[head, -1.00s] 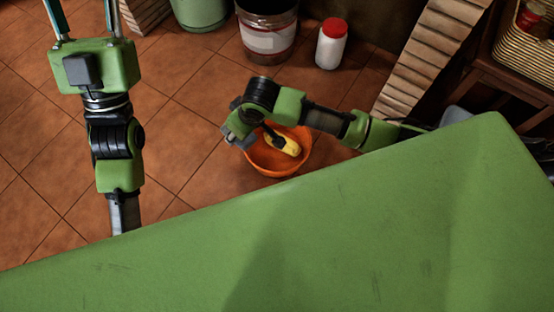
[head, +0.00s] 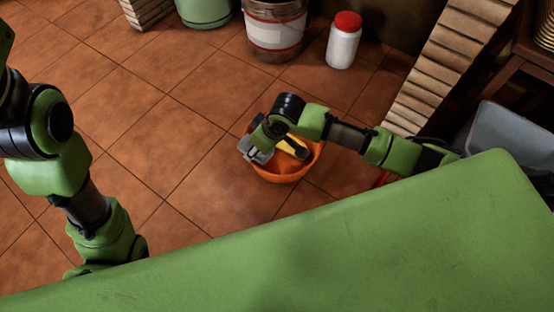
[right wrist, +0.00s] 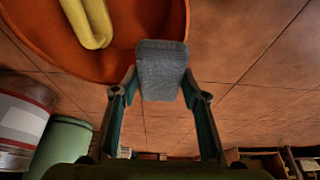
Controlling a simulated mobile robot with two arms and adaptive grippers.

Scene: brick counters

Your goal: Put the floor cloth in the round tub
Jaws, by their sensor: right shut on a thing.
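The round orange tub (head: 285,177) stands on the tiled floor in the head view, partly covered by my right arm. It also shows at the top left of the right wrist view (right wrist: 95,66). A yellow object (head: 293,149) is inside it. My right gripper (right wrist: 160,82) is shut on a folded grey-blue cloth (right wrist: 161,66). In the head view my right gripper (head: 257,152) is at the tub's left rim. In the wrist view the cloth overlaps the tub's edge; I cannot tell whether it touches the tub. My left gripper is out of view.
A white bottle with a red cap (head: 343,45), a pail (head: 275,30) and a green bin (head: 203,10) stand behind the tub. A brick edge (head: 450,60) and a grey container (head: 505,130) are to the right. Tiles left of the tub are clear.

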